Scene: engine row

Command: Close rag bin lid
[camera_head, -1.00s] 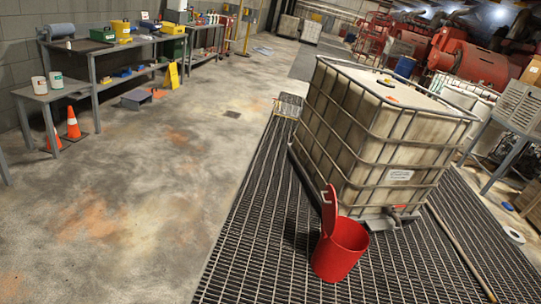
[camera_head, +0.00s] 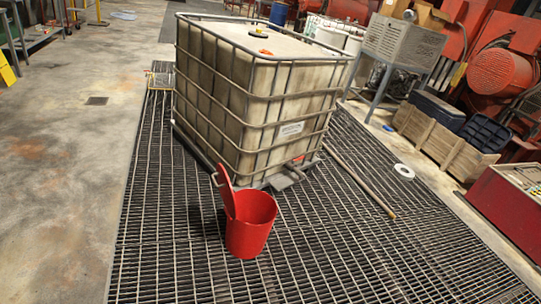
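The red rag bin (camera_head: 251,232) stands upright on the dark floor grating, just in front of the caged white tank. Its red lid (camera_head: 227,191) is open and stands up steeply at the left side of the rim. The bin's mouth is uncovered. My gripper is not in view.
The caged liquid tank (camera_head: 255,95) stands right behind the bin. A long pole (camera_head: 360,181) and a white ring (camera_head: 404,171) lie on the grating (camera_head: 190,270) to the right. Wooden crates (camera_head: 440,140) and a red box (camera_head: 508,205) stand farther right. The grating in front is clear.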

